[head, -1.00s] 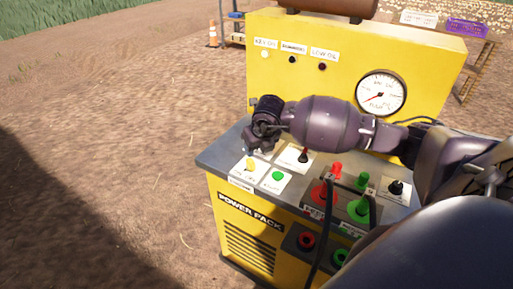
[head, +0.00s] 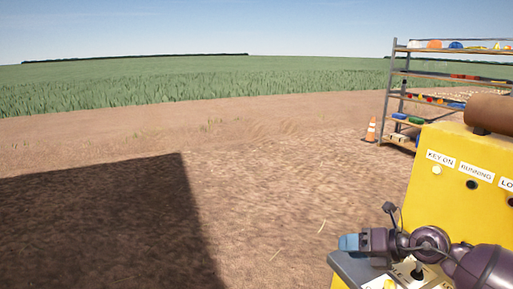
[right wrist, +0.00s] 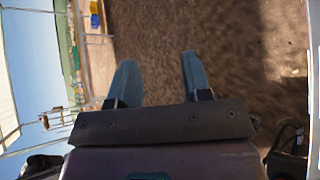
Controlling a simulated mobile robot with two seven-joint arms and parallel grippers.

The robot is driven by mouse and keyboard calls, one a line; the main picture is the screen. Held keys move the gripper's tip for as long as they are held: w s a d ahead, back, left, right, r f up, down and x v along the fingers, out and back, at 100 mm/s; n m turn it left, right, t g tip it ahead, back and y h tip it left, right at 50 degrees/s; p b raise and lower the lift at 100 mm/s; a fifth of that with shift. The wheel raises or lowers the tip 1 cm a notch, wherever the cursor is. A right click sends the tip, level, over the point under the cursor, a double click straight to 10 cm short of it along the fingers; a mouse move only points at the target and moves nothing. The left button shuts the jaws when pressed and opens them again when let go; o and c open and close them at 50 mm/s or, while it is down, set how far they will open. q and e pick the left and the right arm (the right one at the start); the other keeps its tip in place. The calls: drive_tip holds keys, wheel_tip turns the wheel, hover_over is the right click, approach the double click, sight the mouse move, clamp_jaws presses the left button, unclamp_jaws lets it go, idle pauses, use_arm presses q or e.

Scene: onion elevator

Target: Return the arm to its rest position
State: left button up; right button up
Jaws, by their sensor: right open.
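My right arm comes in at the lower right of the head view. Its gripper (head: 349,242) points left, in front of the yellow power pack (head: 437,150) and above the left end of its grey control top. In the right wrist view the two blue-grey fingers of this gripper (right wrist: 160,80) stand apart with bare brown ground between them, so it is open and empty. Most of the control panel is hidden or out of frame. My left gripper is in neither view.
A shelf rack (head: 400,90) with coloured items stands behind the power pack, with an orange traffic cone (head: 371,130) beside it. Open dirt fills the left and middle, with a large shadow (head: 110,225) and a green field (head: 150,80) beyond.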

drive_tip(key=a+r+m+t+y, duration=0.3)
drive_tip(key=m+y, duration=0.1)
drive_tip(key=s+d+f+m+t+h, duration=0.35)
drive_tip(key=f+m+h, duration=0.35)
drive_tip(key=m, duration=0.5)
drive_tip(key=s+d+f+m+t+h, duration=0.25)
drive_tip(key=s+f+m+h, duration=0.25)
drive_tip(key=f+m, duration=0.55)
drive_tip(key=s+d+f+m+g+h, duration=0.1)
drive_tip(key=s+f+m, duration=0.3)
drive_tip(key=s, duration=0.5)
drive_tip(key=s+d+f+m+g+h, duration=0.1)
drive_tip(key=s+f+m+g, duration=0.2)
drive_tip(key=s+f+m, duration=0.2)
drive_tip(key=s+f, duration=0.2)
drive_tip(key=s, duration=0.2)
drive_tip(key=shift+f+g, duration=0.15)
drive_tip(key=shift+g, duration=0.15)
